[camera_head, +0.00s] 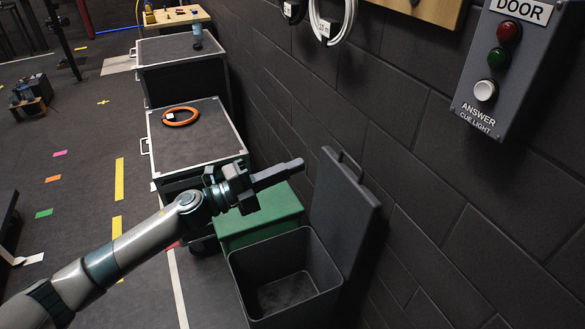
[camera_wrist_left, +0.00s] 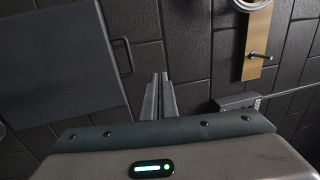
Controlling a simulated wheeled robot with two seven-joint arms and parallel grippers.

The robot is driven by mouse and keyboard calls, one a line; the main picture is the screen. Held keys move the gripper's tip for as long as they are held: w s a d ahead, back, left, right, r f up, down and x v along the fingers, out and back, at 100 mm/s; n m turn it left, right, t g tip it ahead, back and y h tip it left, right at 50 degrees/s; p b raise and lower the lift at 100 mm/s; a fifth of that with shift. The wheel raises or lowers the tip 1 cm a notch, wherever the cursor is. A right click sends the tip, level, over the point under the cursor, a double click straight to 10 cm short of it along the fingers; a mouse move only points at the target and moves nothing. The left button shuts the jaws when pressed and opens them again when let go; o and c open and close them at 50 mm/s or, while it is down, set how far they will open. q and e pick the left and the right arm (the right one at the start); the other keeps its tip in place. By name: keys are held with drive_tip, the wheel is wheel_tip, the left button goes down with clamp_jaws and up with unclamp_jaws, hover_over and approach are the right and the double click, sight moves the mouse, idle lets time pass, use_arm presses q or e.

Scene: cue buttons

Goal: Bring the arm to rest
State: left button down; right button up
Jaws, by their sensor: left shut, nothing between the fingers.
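My left arm comes in from the left in the head view. Its gripper (camera_head: 291,166) points right toward the dark wall, above the green box and the open bin. In the left wrist view its two fingers (camera_wrist_left: 158,98) lie together, shut and empty, with the wall behind them. The cue light box (camera_head: 510,65) is on the wall at the upper right, apart from the gripper. It has a red light (camera_head: 508,32), a green light (camera_head: 498,57) and a white button (camera_head: 485,90). My right gripper is in neither view.
An open grey bin (camera_head: 240,275) with a raised lid (camera_head: 345,215) stands below the gripper. A green box (camera_head: 270,205) is behind it. Cases stand along the wall, one with an orange cable coil (camera_head: 181,117) on top. The floor at left has coloured tape marks.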

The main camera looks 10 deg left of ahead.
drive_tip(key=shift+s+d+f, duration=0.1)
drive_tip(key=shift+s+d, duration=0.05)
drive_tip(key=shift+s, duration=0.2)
